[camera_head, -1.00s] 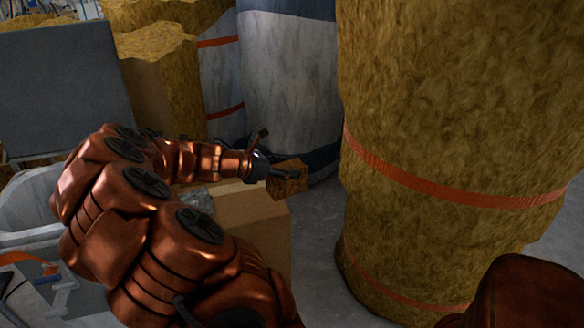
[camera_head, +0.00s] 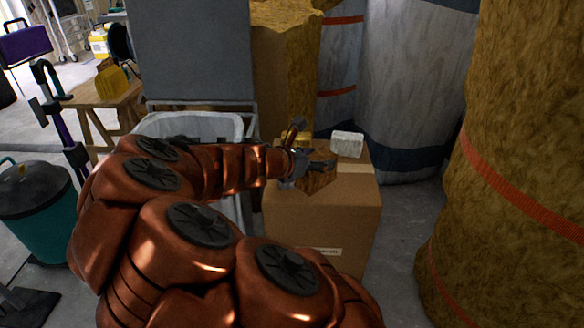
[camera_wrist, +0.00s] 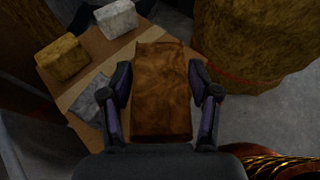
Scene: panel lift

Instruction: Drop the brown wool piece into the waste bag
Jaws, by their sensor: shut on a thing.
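My gripper (camera_head: 311,168) is shut on the brown wool piece (camera_wrist: 161,108), a rough brown block between the two fingers in the wrist view. In the head view the wool piece (camera_head: 318,181) is held in front of the top of a cardboard box; whether it touches the box is unclear. A pale, open-topped bag or lined bin (camera_head: 240,128), which looks like the waste bag, stands left of the box. My arm crosses in front of it and hides its lower front and part of its opening. The gripper is to the right of its opening.
The cardboard box (camera_head: 345,215) carries a white block (camera_head: 347,144), a yellow wool piece (camera_wrist: 62,58) and a grey piece (camera_wrist: 91,97). Large wool rolls (camera_head: 520,150) stand right. A grey panel (camera_head: 192,50) rises behind the bag. A teal bin (camera_head: 38,220) stands far left.

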